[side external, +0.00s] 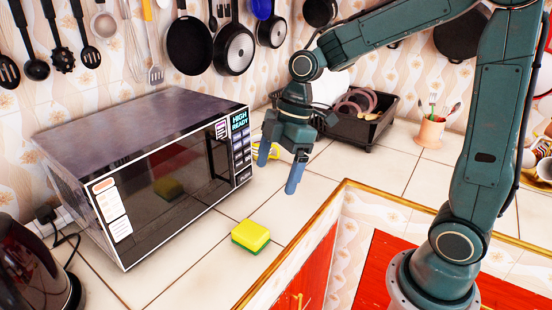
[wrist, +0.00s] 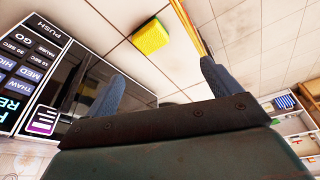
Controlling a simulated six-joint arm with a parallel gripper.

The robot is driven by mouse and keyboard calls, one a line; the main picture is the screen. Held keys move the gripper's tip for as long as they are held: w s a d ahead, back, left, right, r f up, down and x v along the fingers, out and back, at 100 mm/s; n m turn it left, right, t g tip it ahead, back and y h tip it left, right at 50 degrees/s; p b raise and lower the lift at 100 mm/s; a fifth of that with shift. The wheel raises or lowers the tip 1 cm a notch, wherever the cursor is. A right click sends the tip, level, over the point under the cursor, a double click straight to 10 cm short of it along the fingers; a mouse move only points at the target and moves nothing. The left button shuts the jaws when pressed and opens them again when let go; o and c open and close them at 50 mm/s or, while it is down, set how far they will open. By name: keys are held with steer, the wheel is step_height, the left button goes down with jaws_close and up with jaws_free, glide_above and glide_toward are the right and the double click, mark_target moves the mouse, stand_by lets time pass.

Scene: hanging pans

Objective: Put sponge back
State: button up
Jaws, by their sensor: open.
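A yellow sponge with a green underside (side external: 250,236) lies flat on the tiled counter, in front of the microwave and close to the counter's wooden edge. It also shows at the top of the wrist view (wrist: 150,37). My gripper (side external: 278,172) is open and empty above the counter, beside the microwave's right end. It is apart from the sponge, which lies below and left of it in the side view. In the wrist view, the two blue fingers (wrist: 165,90) are spread wide. A second yellow item (side external: 268,151) lies behind my gripper, partly hidden.
The microwave (side external: 140,165) stands left of the sponge. A black dish rack (side external: 350,125) with dishes stands behind my gripper. A utensil cup (side external: 430,130) stands at the back right. Pans (side external: 188,45) hang on the wall. Counter around the sponge is clear.

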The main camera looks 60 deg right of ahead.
steer(key=s+d+r+m+t+h, duration=0.1)
steer(key=s+d+r+m+t, duration=0.1)
steer(key=s+m, duration=0.4)
steer(key=s+d+r+m+t+h, duration=0.1)
steer(key=s+r+m+t+h, duration=0.1)
steer(key=s+r+m, duration=0.2)
steer(key=s+m, duration=0.3)
steer(key=s, duration=0.3)
steer(key=shift+s+d+r, duration=0.15)
steer(key=shift+d+r, duration=0.1)
steer(key=shift+d, duration=0.15)
